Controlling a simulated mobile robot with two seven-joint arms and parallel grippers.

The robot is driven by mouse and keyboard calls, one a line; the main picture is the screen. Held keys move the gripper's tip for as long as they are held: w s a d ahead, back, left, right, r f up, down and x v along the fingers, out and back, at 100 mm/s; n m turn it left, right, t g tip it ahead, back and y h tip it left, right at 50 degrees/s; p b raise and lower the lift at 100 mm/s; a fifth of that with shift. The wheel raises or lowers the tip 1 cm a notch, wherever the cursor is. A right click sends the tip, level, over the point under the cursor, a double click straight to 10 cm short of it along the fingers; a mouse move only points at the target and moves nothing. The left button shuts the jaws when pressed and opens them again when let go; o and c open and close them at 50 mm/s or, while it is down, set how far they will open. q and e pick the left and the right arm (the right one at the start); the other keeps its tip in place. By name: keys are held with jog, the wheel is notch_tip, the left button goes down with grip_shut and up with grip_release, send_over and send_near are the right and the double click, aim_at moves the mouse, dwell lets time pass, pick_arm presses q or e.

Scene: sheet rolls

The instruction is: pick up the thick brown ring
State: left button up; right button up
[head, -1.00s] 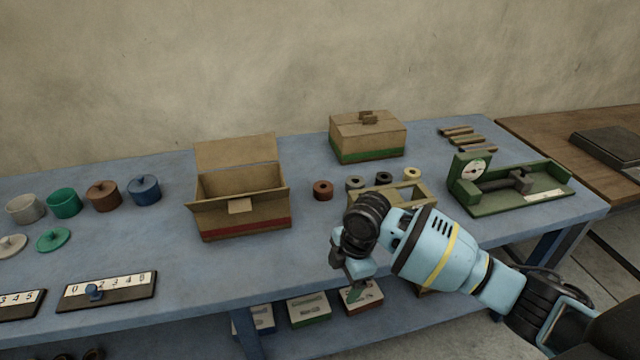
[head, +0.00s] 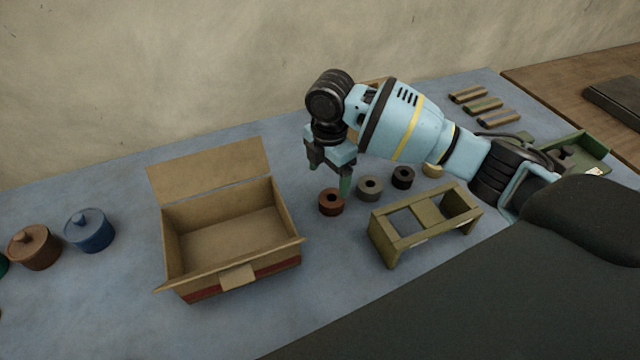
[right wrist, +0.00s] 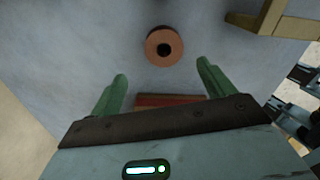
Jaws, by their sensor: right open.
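The thick brown ring (head: 330,209) lies flat on the blue table, right of the open cardboard box, at the left end of a row of rings. My right gripper (head: 328,178) is just above and behind it, pointing down. In the right wrist view the ring (right wrist: 152,49) shows whole, a little beyond the tips of the open green fingers (right wrist: 162,72). Nothing is between the fingertips, and I cannot tell whether one touches the ring in the head view. My left gripper is not in view.
A grey ring (head: 369,189), a black ring (head: 402,179) and a yellowish ring (head: 432,171) stand to the right. An olive frame (head: 390,250) is in front of them. The open cardboard box (head: 185,292) is at left. Bare table lies between box and frame.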

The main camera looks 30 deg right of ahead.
aim_at(331, 198)
jog(key=shift+s+r, duration=0.1)
jog(key=shift+s+f, duration=0.15)
jog(key=shift+f, duration=0.05)
jog(key=shift+s+f, duration=0.1)
jog(key=shift+f, duration=1)
jog(key=shift+d+f, duration=0.1)
jog(key=shift+f, duration=0.1)
jog(key=f, duration=0.4)
jog(key=shift+d+f, duration=0.2)
jog(key=shift+f, duration=0.2)
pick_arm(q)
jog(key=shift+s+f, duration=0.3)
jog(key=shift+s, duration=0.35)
